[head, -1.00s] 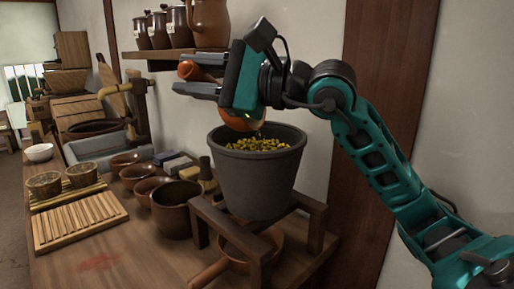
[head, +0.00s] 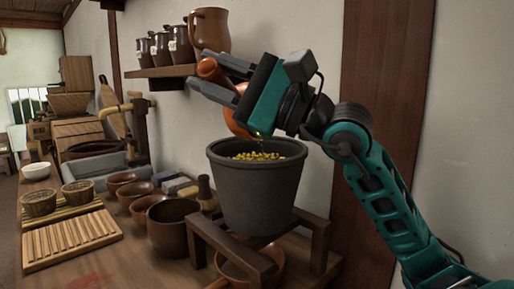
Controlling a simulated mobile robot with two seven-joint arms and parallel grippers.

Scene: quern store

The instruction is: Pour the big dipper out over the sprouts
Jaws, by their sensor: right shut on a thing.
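My right gripper (head: 199,71) is shut on the handle of the big dipper, an orange-brown ladle. The handle end sticks out between the fingers, and part of the dipper's bowl (head: 236,123) shows below the gripper. The bowl is tilted above the rim of a dark grey pot; its mouth is mostly hidden by my gripper. A small glint, perhaps liquid, shows between the bowl and the pot. The yellow-green sprouts (head: 258,156) lie inside the pot (head: 255,195). My left gripper is not in view.
The pot stands on a wooden frame (head: 235,255) over a brown pan (head: 262,275). Several brown bowls (head: 172,232), a slatted board (head: 75,240) and a stone sink (head: 85,172) are to the left. A wall shelf (head: 165,71) with jars is behind.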

